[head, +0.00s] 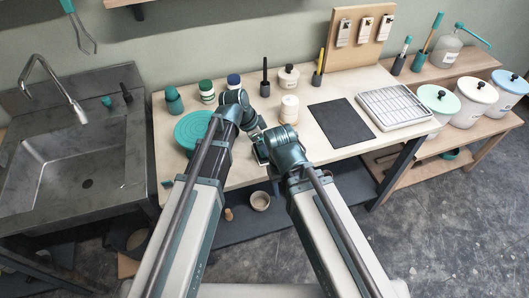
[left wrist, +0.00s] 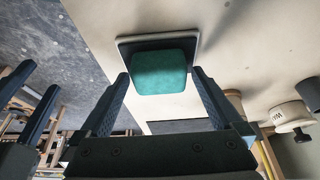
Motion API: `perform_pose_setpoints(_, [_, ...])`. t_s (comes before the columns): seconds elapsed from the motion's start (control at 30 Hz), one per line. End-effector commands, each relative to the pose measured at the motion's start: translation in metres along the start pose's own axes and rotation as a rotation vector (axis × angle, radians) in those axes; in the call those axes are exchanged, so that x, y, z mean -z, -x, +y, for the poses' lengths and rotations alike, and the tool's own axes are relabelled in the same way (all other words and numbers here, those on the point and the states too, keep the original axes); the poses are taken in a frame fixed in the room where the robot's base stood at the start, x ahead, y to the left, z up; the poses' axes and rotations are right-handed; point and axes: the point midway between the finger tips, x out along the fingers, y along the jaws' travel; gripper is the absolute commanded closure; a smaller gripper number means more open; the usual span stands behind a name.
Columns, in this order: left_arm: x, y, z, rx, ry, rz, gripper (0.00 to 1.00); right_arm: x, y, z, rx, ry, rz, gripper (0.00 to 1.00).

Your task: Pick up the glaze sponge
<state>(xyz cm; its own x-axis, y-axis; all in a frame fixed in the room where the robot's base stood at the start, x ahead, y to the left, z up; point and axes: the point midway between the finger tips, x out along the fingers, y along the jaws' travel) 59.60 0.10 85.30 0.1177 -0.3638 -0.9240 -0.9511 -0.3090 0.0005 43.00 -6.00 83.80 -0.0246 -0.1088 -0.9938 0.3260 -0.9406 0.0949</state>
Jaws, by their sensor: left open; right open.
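The glaze sponge (left wrist: 160,73), a teal rounded block, sits on a dark, pale-rimmed dish (left wrist: 189,42) in the left wrist view. My left gripper (left wrist: 161,76) is open, its two dark fingers pointing at the sponge with one on either side in the picture. Nothing is held in them, and I cannot tell whether they touch it. In the head view I cannot make out the sponge behind my arms. My right gripper (head: 263,157) is open near the table's front edge; its fingers also show at the left wrist view's left edge.
The pale worktable (head: 240,178) holds a teal round disc (head: 194,129), several small jars at the back, a dark mat (head: 341,122) and a white rack (head: 393,107). A sink (head: 75,160) stands left. Lidded tubs (head: 476,100) stand on the right shelves.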

Motion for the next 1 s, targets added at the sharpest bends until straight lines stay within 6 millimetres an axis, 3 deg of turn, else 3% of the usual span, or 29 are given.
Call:
perform_pose_setpoints(0.23, [0.0003, -0.0019, -0.0001, 0.0, 0.0, 0.0, 0.0, 0.0001, -0.0016, -0.0002, 0.0, 0.0, 0.0, 0.5])
perform_pose_setpoints(0.27, [0.0003, -0.0019, -0.0001, 0.0, 0.0, 0.0, 0.04, 0.0001, -0.0016, -0.0002, 0.0, 0.0, 0.0, 0.5])
perform_pose_setpoints(0.67, [0.0001, -0.0018, -0.0001, 0.0, 0.0, 0.0, 0.76, 0.0001, -0.0016, -0.0002, 0.0, 0.0, 0.0, 0.5])
perform_pose_setpoints(1.0, [0.0014, 0.0011, -0.0001, 0.0, 0.0, 0.0, 0.76, -0.0001, 0.0015, 0.0001, 0.0, 0.0, 0.0, 0.5])
